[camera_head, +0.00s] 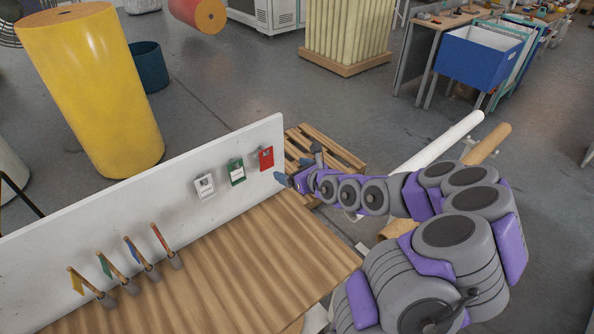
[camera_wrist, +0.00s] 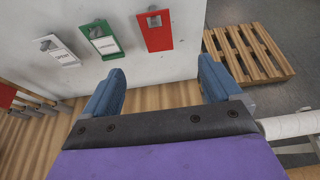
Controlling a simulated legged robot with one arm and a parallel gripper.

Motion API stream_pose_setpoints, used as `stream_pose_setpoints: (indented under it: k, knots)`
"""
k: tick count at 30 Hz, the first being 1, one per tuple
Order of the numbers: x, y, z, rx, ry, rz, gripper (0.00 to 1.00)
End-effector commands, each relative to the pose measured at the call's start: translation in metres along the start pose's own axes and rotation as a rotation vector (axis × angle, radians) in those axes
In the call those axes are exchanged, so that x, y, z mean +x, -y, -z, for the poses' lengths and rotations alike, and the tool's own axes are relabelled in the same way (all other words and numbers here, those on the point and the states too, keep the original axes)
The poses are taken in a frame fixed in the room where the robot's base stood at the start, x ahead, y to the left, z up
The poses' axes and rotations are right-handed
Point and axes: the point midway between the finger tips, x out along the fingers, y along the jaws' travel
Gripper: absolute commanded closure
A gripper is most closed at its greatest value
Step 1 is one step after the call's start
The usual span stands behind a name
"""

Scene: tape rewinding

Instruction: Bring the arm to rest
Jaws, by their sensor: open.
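My arm reaches from the lower right of the head view toward the right end of a wooden table (camera_head: 250,262). My gripper (camera_head: 280,180) is near the right end of the white upright board (camera_head: 140,198), just right of the red holder. In the wrist view my gripper (camera_wrist: 160,88) shows two blue fingers spread wide with nothing between them. Beyond the fingers are a red holder (camera_wrist: 154,36), a green holder (camera_wrist: 107,45) and a white holder (camera_wrist: 62,58) on the board.
Several small flags on stands (camera_head: 153,273) line the table's left part. A wooden pallet (camera_head: 345,165) lies on the floor behind the board's right end. White and tan rolls (camera_head: 440,142) lie behind my arm. The table's middle is bare.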

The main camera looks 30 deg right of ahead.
Motion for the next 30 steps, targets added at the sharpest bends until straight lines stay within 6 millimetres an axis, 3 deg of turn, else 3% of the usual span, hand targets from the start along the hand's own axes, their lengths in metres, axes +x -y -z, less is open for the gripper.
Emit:
stream_pose_setpoints:
  k: [6,14,17,19,23,25,28,30]
  knots:
    - [-0.016,-0.001,0.000,0.001,0.000,-0.001,0.08]
    - [-0.019,-0.004,-0.001,-0.005,0.000,0.000,0.08]
    - [-0.018,-0.012,-0.013,-0.059,0.023,-0.018,0.08]
    - [-0.018,-0.026,-0.032,-0.149,0.062,-0.047,0.08]
    - [-0.024,-0.082,-0.084,-0.418,0.179,-0.150,0.08]
    - [-0.033,-0.123,-0.110,-0.582,0.255,-0.226,0.08]
    - [-0.054,-0.186,-0.133,-0.809,0.355,-0.351,0.08]
    - [-0.072,-0.230,-0.138,-0.964,0.415,-0.451,0.08]
